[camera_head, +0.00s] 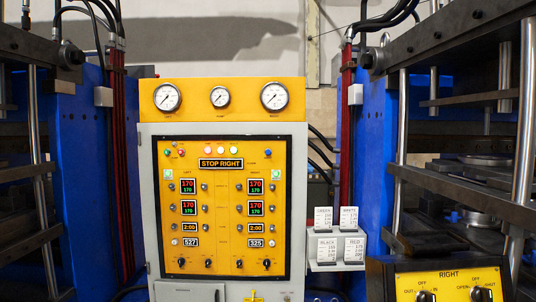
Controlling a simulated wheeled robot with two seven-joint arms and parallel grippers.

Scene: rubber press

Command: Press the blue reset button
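The yellow control panel (223,235) stands in the middle of the head view, facing me, inside a grey cabinet. A small round blue button (267,153) sits at the panel's upper right, right of the lit "STOP RIGHT" display (221,163). Its label is too small to read, and I cannot tell whether it is pressed. Nothing covers it. Neither my left nor my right gripper is in view.
Three gauges (219,97) sit above the panel. Blue presses (85,170) flank the cabinet. A card rack (338,266) juts out on the cabinet's right side. A control box marked "RIGHT" (449,285) stands in the lower right foreground. The space before the panel looks clear.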

